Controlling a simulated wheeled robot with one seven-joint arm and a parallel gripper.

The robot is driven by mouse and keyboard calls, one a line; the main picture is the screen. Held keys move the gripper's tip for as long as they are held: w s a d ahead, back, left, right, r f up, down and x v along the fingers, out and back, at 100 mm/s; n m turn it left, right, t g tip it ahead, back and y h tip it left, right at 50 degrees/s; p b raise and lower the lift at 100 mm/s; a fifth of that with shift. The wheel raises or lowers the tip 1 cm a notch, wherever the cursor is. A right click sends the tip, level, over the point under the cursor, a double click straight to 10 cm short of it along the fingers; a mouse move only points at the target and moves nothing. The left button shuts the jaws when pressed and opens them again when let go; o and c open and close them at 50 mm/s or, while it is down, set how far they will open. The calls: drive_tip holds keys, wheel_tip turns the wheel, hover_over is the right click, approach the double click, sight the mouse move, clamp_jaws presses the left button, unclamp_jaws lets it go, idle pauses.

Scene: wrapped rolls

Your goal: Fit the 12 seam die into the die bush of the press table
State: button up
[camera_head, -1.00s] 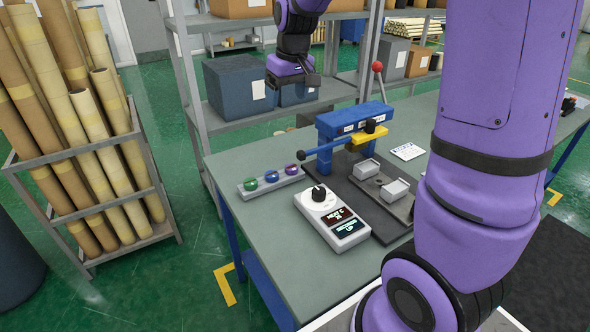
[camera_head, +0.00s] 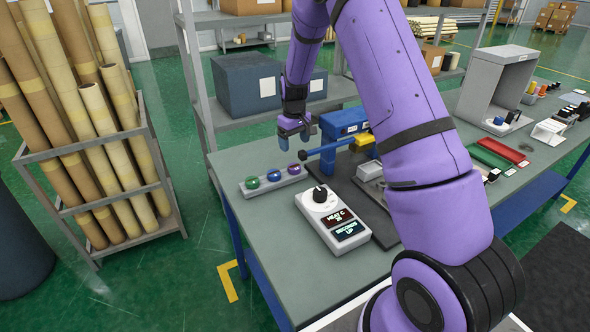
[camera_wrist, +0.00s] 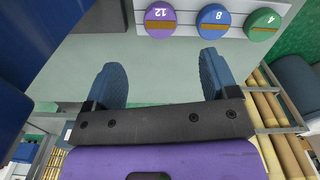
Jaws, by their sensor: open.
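The purple 12 die (camera_head: 294,169) sits at the right end of a light grey rack (camera_head: 272,183) near the table's far left edge. In the wrist view the 12 die (camera_wrist: 160,19) is at the top, its number upside down. My gripper (camera_head: 294,141) is open and empty above the table, just behind the rack. In the wrist view its blue fingertips (camera_wrist: 161,64) are spread apart, with the 12 die ahead of the gap. The blue press (camera_head: 342,124) stands right of my gripper, partly behind my arm. I cannot make out its die bush.
The blue 8 die (camera_head: 274,175) and green 4 die (camera_head: 252,183) share the rack. A control box (camera_head: 333,217) with a black knob stands in front. A blue bar from the press reaches left near my gripper. Wrapped rolls (camera_head: 100,140) stand in a crate at left.

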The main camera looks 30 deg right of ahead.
sight(295, 166)
wheel_tip(295, 166, down, 10)
drive_tip(key=shift+r, duration=0.15)
drive_tip(key=c, duration=1.2)
